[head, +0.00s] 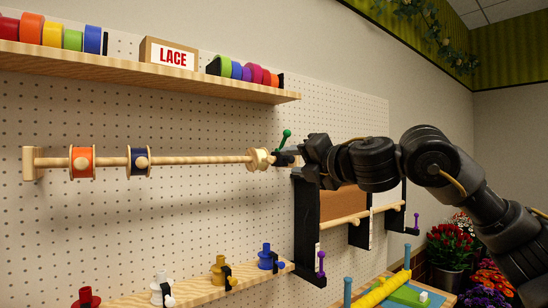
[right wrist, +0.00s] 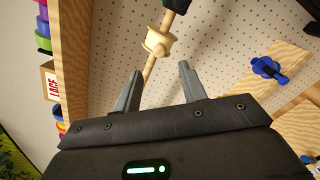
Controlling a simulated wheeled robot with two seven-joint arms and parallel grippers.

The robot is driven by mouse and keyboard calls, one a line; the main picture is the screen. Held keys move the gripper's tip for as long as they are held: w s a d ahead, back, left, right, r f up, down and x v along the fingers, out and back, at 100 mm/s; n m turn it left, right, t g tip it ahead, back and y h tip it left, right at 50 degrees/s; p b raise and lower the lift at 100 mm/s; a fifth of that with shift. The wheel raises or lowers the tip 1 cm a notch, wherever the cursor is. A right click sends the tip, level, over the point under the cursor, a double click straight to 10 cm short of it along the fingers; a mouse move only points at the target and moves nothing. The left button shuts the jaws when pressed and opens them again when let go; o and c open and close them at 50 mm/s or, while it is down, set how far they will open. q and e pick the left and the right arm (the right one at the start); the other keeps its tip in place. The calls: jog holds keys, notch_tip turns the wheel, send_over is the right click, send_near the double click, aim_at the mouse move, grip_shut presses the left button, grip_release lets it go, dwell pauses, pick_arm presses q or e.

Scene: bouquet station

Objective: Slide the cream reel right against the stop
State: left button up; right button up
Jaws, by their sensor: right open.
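The cream reel (head: 259,159) is on the wooden rod (head: 205,160), near its right end; in the right wrist view it (right wrist: 156,42) shows just beyond the fingertips. A dark piece with a green lever (head: 283,138), apparently the stop, is at the rod's right end; part of it (right wrist: 176,5) shows at the top of the right wrist view. My right gripper (head: 286,158) is open and empty, close to the reel's right in the head view. In the right wrist view (right wrist: 159,78) the rod shows between its fingers. My left gripper is out of view.
An orange reel (head: 82,162) and a navy reel (head: 138,160) sit farther left on the rod. A shelf (head: 140,75) with ribbon rolls and a LACE box runs above. A lower ledge (head: 205,292) holds several spools. A dark-framed rack (head: 308,225) stands below my right arm.

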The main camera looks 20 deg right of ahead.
aim_at(272, 161)
jog(key=p+x, duration=0.3)
jog(key=x, duration=0.4)
jog(key=shift+w+r, duration=0.1)
jog(key=shift+w+a, duration=0.15)
jog(key=shift+w, duration=0.25)
